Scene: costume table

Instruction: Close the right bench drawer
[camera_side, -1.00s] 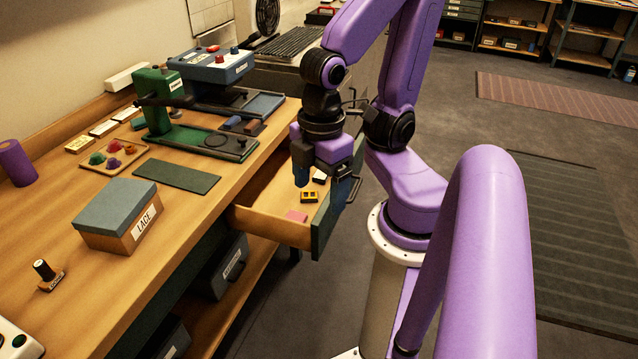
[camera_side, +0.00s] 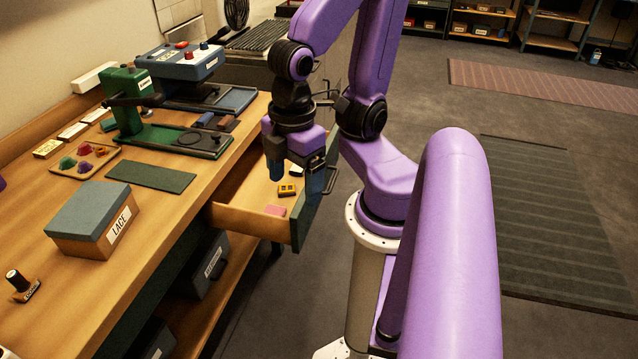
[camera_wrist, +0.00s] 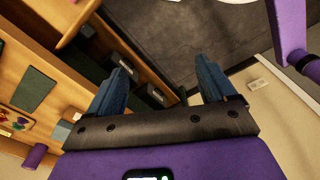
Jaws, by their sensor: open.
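The right bench drawer (camera_side: 250,221) is pulled out from the bench in the side view, with its dark green front (camera_side: 305,222) well clear of the bench edge. A black handle (camera_side: 331,180) is on the front's outer face. My gripper (camera_side: 295,184) points down at the front end of the drawer, its fingers apart with nothing held. One finger shows over the drawer's inside and the other overlaps the front; I cannot tell whether it touches. The open fingers also show in the wrist view (camera_wrist: 163,90).
The drawer holds a pink block (camera_side: 275,210) and a yellow-black item (camera_side: 287,189). The LACE box (camera_side: 92,212), green press (camera_side: 125,100) and blue machine (camera_side: 180,62) stand on the bench (camera_side: 140,215). Labelled bins (camera_side: 205,268) sit below.

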